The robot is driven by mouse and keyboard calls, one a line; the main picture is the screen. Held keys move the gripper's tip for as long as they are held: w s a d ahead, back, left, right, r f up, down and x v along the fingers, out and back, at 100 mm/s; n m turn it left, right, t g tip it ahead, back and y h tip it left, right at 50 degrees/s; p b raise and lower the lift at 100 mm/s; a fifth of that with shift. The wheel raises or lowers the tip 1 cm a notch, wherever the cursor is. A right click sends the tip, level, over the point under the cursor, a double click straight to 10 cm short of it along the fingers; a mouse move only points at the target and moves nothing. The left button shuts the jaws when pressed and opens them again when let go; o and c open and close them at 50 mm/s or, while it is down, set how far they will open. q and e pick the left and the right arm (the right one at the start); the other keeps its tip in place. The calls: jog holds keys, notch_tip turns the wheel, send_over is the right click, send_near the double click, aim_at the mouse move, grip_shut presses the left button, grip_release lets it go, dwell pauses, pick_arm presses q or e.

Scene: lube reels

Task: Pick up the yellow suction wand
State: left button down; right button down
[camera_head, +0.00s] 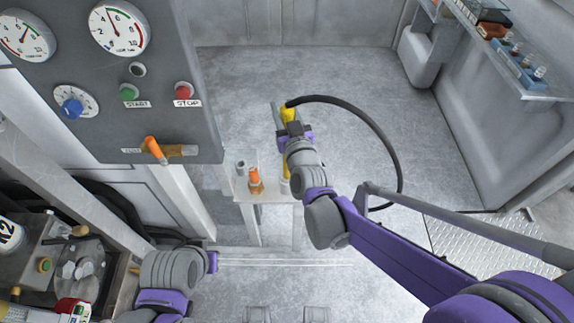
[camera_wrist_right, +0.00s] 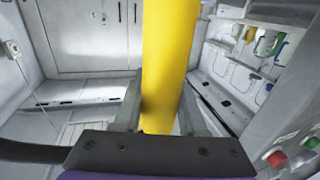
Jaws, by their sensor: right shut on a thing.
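The yellow suction wand (camera_head: 288,113) stands roughly upright above a small white stand, with a black hose (camera_head: 375,131) curving from its top to the right and down. My right gripper (camera_head: 288,128) is shut on the wand near its upper end. In the right wrist view the wand (camera_wrist_right: 170,55) runs between the two fingers (camera_wrist_right: 160,112). My wrist hides part of the wand in the head view, and I cannot tell whether its lower end touches anything. My left gripper (camera_head: 212,262) is at the lower left, far from the wand; its fingers are hidden.
The white stand (camera_head: 281,191) also holds an orange-topped bottle (camera_head: 256,182) close to the wand. A grey control panel (camera_head: 150,75) with gauges and buttons stands at the left. A cluttered bench (camera_head: 40,250) is at lower left. The floor (camera_head: 330,75) beyond the wand is clear.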

jog(key=shift+r, duration=0.1)
dwell(0.4)
notch_tip(320, 180, up, 10)
jog(key=p, duration=0.2)
dwell(0.4)
